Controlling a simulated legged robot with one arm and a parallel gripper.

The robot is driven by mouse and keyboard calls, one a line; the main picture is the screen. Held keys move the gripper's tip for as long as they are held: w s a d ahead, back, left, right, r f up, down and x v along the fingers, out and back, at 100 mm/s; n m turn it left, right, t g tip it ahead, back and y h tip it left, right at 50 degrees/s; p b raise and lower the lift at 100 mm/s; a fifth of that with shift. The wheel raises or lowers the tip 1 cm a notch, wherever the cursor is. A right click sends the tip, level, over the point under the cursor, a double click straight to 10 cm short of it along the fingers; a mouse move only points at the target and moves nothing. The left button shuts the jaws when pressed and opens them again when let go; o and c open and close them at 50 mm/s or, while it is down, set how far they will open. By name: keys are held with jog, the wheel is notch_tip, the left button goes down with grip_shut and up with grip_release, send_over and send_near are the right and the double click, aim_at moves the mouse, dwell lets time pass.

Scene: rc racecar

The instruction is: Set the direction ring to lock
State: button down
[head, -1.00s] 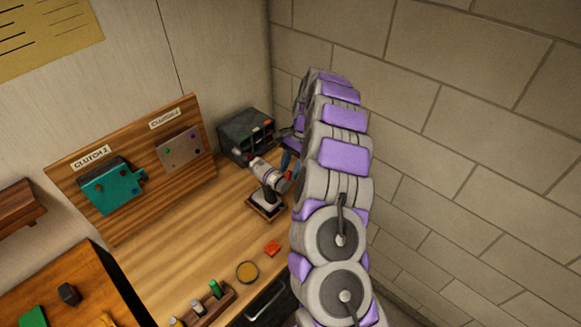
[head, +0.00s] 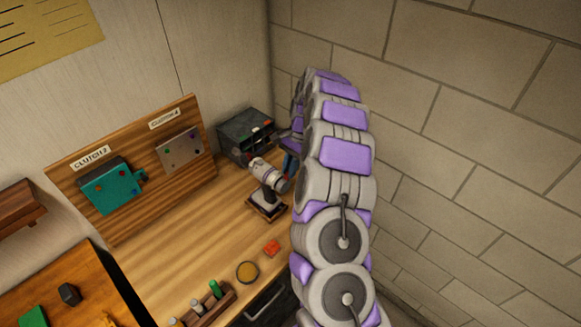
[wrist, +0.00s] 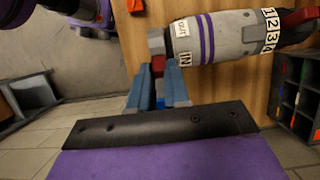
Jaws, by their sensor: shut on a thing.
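The grey and white drill (head: 268,174) with purple bands stands on a small wooden base (head: 266,208). In the wrist view its body (wrist: 228,40) lies sideways across the top. The direction ring (wrist: 182,42) carries the labels "OUT" and "IN" at the drill's left end; no "lock" label is readable. A red tab (wrist: 155,42) sticks out beside the ring. My gripper (wrist: 160,68) has its blue fingers closed on the tab, just left of the "IN" label. The exact contact is partly hidden. In the head view my arm covers most of the gripper.
A dark box (head: 246,136) stands behind the drill. A board with a teal clutch plate (head: 112,187) and a grey plate (head: 181,152) leans at the left. A red piece (head: 271,247), a round yellow dish (head: 247,271) and a bit rack (head: 205,306) lie in front. The brick wall is close on the right.

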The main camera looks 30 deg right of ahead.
aim_at(284, 180)
jog(key=shift+s+a+r+t+h, duration=0.1)
jog(key=shift+a+r+t+h, duration=0.15)
jog(key=shift+h, duration=0.25)
jog(key=shift+s+a+r+t+h, duration=0.1)
jog(key=shift+a+t+h, duration=0.05)
jog(key=shift+a+h, duration=0.3)
jog(key=shift+s+a+f+t+h+b, duration=0.1)
jog(key=shift+s+a+t+h+b, duration=0.2)
jog(key=shift+h, duration=0.4)
jog(key=shift+s+a+t+h+b, duration=0.1)
jog(key=shift+a+h+b, duration=0.3)
jog(key=shift+h, duration=0.25)
jog(key=shift+a+h, duration=0.2)
jog(key=shift+h, duration=0.1)
jog(key=c, duration=1.1)
grip_release()
jog(key=shift+w, duration=0.1)
jog(key=shift+r, duration=0.2)
jog(key=r, duration=0.5)
jog(key=a+r, duration=0.1)
jog(key=r, duration=0.5)
jog(key=a+r, duration=0.1)
jog(key=r, duration=0.5)
jog(key=shift+s+a+b, duration=0.15)
jog(key=shift+s+b, duration=0.2)
